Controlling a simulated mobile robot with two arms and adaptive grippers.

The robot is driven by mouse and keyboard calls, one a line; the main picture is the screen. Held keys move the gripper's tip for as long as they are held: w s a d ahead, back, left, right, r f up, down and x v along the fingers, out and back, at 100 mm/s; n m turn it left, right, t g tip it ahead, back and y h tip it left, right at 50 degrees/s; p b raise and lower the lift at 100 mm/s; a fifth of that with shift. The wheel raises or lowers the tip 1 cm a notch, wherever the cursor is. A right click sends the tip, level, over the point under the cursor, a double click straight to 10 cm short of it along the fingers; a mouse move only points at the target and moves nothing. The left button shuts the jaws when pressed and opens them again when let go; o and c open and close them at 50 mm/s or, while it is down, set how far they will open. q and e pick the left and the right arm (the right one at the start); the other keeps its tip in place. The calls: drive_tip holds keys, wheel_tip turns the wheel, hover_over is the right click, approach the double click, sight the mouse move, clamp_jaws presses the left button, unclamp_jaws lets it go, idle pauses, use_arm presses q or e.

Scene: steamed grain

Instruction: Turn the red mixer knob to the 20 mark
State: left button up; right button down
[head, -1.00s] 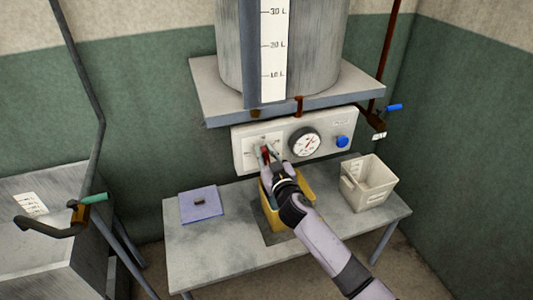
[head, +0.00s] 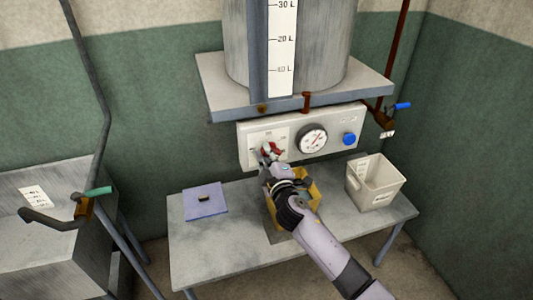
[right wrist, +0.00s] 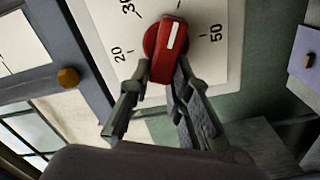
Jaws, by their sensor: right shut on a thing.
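The red mixer knob (head: 273,149) is on the left of the white control panel (head: 247,155) under the tank. In the right wrist view the knob (right wrist: 171,38) shows a white pointer line on a pale dial with the marks 20, 30 and 50. The line points between 30 and 50, away from the 20 mark (right wrist: 118,54). My right gripper (head: 266,156) is at the knob; in the right wrist view its fingers (right wrist: 160,78) are shut on the knob's lower end, one on each side. My left gripper is not in view.
A round gauge (head: 313,138) and a blue button (head: 349,139) sit right of the knob. Below are a yellow container (head: 311,187), partly hidden by my arm, a cream bin (head: 375,184) and a blue-grey pad (head: 205,208) on the table (head: 215,250). The tank shelf (head: 225,98) overhangs.

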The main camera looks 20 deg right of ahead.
drive_tip(key=n, duration=0.2)
drive_tip(key=f+n, duration=0.1)
drive_tip(key=n, duration=0.2)
drive_tip(key=shift+a+f+n, duration=0.1)
drive_tip(key=shift+n, duration=0.2)
drive_tip(key=f+n, duration=0.1)
drive_tip(key=n, duration=0.5)
drive_tip(key=d+n+p, duration=0.1)
drive_tip(key=n, duration=0.4)
drive_tip(key=d+f+n+p, duration=0.1)
drive_tip(key=n, duration=0.5)
drive_tip(key=shift+d+f+n, duration=0.25)
drive_tip(key=shift+f+n, duration=0.05)
drive_tip(key=shift+f, duration=0.05)
drive_tip(key=c, duration=1.5)
unclamp_jaws()
drive_tip(key=s, duration=1.2)
drive_tip(key=shift+d, duration=0.3)
